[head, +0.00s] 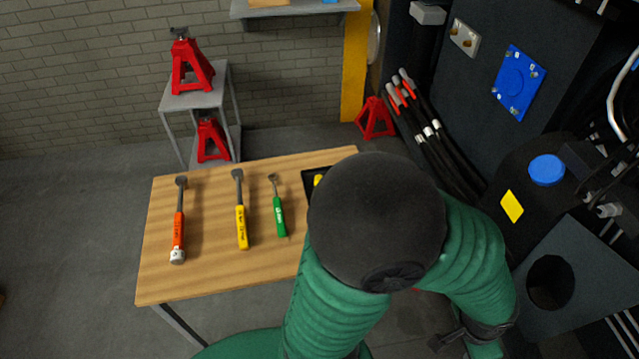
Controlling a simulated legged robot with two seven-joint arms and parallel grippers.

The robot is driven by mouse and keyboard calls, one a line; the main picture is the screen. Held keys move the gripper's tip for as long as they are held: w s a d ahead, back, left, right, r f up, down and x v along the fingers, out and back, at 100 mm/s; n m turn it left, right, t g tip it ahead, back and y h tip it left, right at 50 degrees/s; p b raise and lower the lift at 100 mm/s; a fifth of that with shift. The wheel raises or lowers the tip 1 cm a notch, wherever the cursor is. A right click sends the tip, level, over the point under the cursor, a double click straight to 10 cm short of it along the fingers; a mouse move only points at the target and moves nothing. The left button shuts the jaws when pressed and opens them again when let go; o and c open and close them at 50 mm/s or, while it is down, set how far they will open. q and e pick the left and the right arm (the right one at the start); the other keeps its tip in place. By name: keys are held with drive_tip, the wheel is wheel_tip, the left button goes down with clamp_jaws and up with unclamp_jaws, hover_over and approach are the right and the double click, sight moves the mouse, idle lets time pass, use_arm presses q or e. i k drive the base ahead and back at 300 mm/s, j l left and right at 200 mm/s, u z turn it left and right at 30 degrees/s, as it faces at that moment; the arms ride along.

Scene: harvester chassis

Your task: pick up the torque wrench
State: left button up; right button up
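Three long-handled tools lie apart, side by side, on the wooden table. One has an orange handle and a bright end (178,225), one a yellow handle (241,215), and one a shorter green handle with a ratchet-like head (278,208). All have dark or metal heads toward the back. I cannot tell for sure which is the torque wrench; the labels are too small to read. A green-sleeved arm of mine with a black rounded joint covers the table's right part. Neither gripper shows clearly; no fingers are near the tools.
The wooden table (215,278) has bare room at its front left. A black tray (310,184) with something yellow is partly hidden by my arm. Red jack stands (191,66) occupy a grey shelf behind. The dark machine (470,80) with hoses (425,130) stands at right.

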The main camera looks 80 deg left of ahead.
sight(182, 181)
drive_tip(key=u, duration=3.8)
